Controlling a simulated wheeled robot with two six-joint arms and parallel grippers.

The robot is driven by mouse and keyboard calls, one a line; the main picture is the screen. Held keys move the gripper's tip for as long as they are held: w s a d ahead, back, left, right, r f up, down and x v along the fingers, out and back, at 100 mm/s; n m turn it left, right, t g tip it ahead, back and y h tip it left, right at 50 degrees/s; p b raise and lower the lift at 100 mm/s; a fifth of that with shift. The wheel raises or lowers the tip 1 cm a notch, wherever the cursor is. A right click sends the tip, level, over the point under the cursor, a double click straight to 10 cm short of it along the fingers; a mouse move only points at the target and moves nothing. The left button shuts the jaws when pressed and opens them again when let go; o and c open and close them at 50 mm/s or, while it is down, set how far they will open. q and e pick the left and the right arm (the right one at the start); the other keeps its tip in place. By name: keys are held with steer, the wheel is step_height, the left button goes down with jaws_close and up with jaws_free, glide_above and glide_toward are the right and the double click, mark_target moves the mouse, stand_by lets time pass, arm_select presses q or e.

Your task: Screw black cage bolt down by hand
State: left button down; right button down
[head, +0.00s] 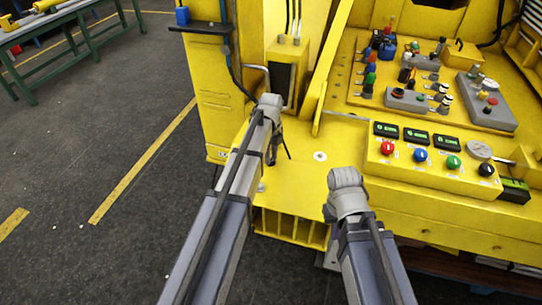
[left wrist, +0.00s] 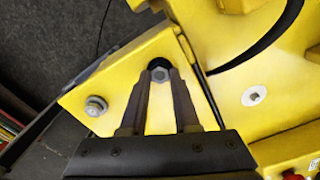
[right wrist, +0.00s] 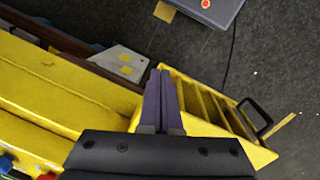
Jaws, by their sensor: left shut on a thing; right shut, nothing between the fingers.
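In the head view my left gripper (head: 273,158) is low beside the yellow machine's post, and the bolt is hidden there. My right gripper (right wrist: 159,75) is shut and empty in the right wrist view, in front of the yellow slatted step. In the head view its fingers are hidden behind my right wrist.
A second bolt (left wrist: 96,105) with a washer sits on the plate to the left. A control panel (head: 430,166) with coloured buttons stands right of my right arm. A green workbench (head: 65,30) is far back left.

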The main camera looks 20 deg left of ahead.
arm_select(q)
steer(key=shift+w+m, duration=0.15)
steer(key=shift+m, duration=0.15)
stand_by(0.4)
steer(key=c, duration=0.6)
jaws_free()
steer(key=shift+c, duration=0.2)
step_height(320, 180, up, 8)
steer(key=p, duration=0.7)
steer(key=shift+p, duration=0.4)
steer(key=shift+f, duration=0.1)
